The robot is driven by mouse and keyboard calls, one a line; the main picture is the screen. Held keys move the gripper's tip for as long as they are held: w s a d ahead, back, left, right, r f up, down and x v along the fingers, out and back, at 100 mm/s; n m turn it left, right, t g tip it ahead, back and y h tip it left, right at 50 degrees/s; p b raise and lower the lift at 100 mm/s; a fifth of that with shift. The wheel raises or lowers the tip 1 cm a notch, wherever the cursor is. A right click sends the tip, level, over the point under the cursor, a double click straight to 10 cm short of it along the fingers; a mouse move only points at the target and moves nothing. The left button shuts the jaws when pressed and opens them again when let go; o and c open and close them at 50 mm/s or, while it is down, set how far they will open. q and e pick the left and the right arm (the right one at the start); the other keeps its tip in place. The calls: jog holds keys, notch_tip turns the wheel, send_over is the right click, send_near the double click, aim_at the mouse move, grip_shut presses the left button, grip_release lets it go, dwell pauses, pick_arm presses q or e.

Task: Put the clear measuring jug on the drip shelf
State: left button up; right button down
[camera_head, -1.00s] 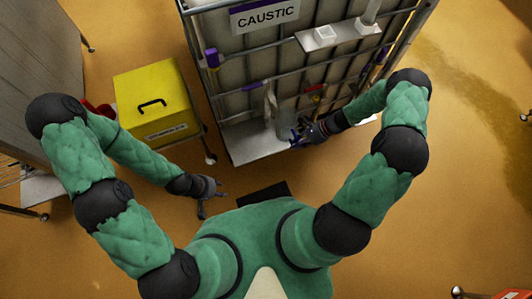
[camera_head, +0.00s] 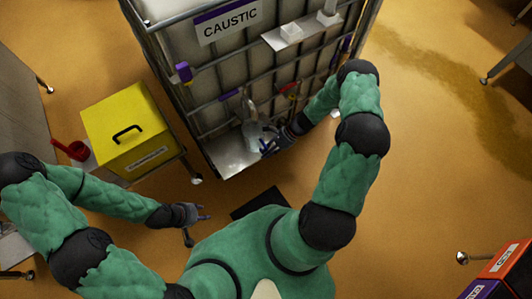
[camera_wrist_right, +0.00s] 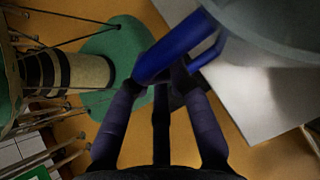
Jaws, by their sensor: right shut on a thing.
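The clear measuring jug (camera_head: 254,137) is at the lower front of the caustic tank, over the drip shelf (camera_head: 226,157). My right gripper (camera_head: 273,144) is shut on the jug's blue handle (camera_wrist_right: 172,50), also seen in the right wrist view. The jug's grey, see-through body (camera_wrist_right: 275,25) fills the top right corner there, with the pale shelf (camera_wrist_right: 262,105) beyond it. I cannot tell whether the jug's base touches the shelf. My left gripper (camera_head: 198,222) is open and empty over the floor, left of my torso.
The caged tank (camera_head: 200,80) has a small upper ledge (camera_head: 288,36) and a whitish piece (camera_head: 250,106) hanging just behind the jug. A yellow box (camera_head: 135,125) stands left of the tank, with a red scoop (camera_head: 72,150) beside it.

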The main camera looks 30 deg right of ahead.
jog(key=shift+s, duration=0.1)
jog(key=shift+f, duration=0.2)
jog(key=c, duration=1.1)
grip_release()
jog(key=shift+c, duration=0.2)
jog(key=shift+r, duration=0.1)
jog(key=w+p+v, duration=0.1)
jog(key=p+v, duration=0.2)
jog(key=v, duration=0.9)
jog(key=shift+s+r, duration=0.2)
jog(key=shift+s, duration=0.3)
